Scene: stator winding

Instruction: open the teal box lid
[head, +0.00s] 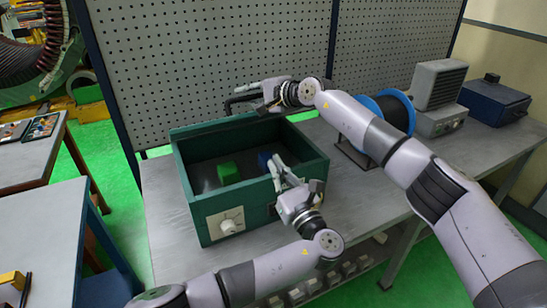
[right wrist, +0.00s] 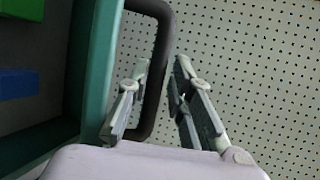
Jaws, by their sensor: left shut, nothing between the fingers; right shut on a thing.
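The teal box (head: 184,160) stands on the bench with its inside visible from above. I cannot make out a separate lid panel. A dark bar handle (head: 230,102) sticks out at the box's far side; it also shows in the right wrist view (right wrist: 163,30) beside the teal rim. My right gripper (head: 262,87) is at this handle, with the bar between its fingers, shut on it. My left gripper (head: 277,166) is shut and empty over the box's front right part, its fingertips beside the blue block (head: 265,159). A green block (head: 228,172) sits inside.
A pale panel with a knob (head: 228,224) is on the box's front. A pegboard (head: 210,50) rises close behind the box. A black spool with blue rims (head: 389,112) and a grey machine (head: 438,88) stand to the right. The bench (head: 165,215) is clear at the box's left.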

